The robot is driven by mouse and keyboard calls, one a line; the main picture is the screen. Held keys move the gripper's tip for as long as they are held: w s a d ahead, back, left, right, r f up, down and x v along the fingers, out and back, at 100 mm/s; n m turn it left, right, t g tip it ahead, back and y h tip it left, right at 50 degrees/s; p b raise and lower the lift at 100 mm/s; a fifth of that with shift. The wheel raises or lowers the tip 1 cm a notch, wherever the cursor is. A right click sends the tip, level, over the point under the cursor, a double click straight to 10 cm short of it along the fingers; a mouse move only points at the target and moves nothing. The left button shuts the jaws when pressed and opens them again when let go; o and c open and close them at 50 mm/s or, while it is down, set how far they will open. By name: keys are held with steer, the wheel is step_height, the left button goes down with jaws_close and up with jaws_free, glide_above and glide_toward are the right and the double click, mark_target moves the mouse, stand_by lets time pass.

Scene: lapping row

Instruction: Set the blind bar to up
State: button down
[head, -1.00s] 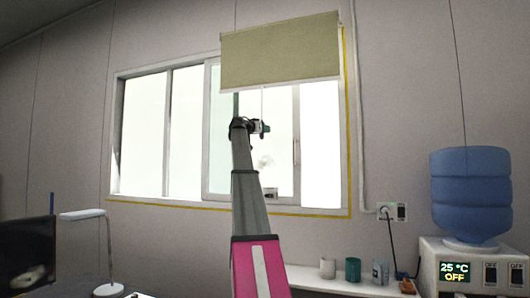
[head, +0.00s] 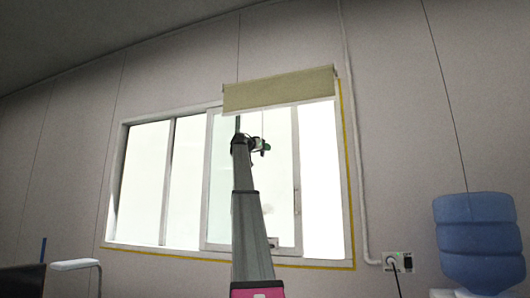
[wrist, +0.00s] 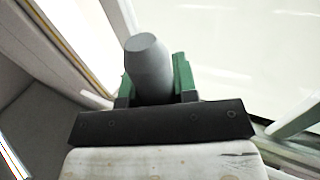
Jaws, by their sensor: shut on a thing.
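The khaki roller blind (head: 278,92) hangs over the upper right of the window, mostly rolled up. Its pale blind bar (head: 280,106) runs along the lower edge, slightly slanted in the head view. A thin cord hangs from the bar down to my gripper (head: 264,147), which is below the bar, in front of the glass. In the wrist view a grey rounded pull (wrist: 149,68) sits between the green pads of my gripper (wrist: 153,88), which is shut on it. The cord and bar cannot be made out in the wrist view.
The sliding window (head: 200,180) is behind my arm, with a yellow line around its frame. A wall socket with a plug (head: 393,262) and a blue water bottle (head: 480,240) are at the lower right. A white lamp (head: 76,265) is at the lower left.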

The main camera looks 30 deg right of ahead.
steer(key=c, duration=0.9)
jaws_free()
steer(key=v, duration=1)
steer(key=shift+s+a, duration=0.2)
steer(key=shift+a, duration=0.15)
